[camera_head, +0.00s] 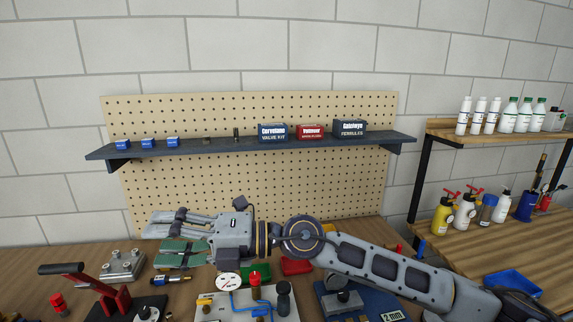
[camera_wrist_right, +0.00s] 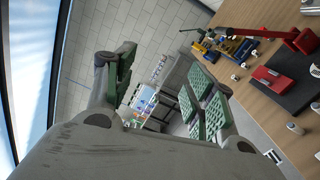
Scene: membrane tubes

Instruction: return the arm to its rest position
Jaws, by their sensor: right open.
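My right arm comes in from the lower right in the head view and reaches left over the workbench (camera_head: 30,262). Its gripper (camera_head: 178,238) is above the back left part of the bench, with its fingers pointing left. The fingers have green pads and stand apart with nothing between them. In the right wrist view the gripper (camera_wrist_right: 160,90) is also open and empty, with the room beyond showing between its pads. My left gripper is not in view.
A red toggle press (camera_head: 108,300) and a metal block (camera_head: 122,265) stand at the left. A gauge fixture (camera_head: 240,305) and blue fixture (camera_head: 345,303) lie below the arm. A shelf (camera_head: 210,146) with boxes hangs behind. A wooden side rack (camera_head: 505,240) with bottles stands right.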

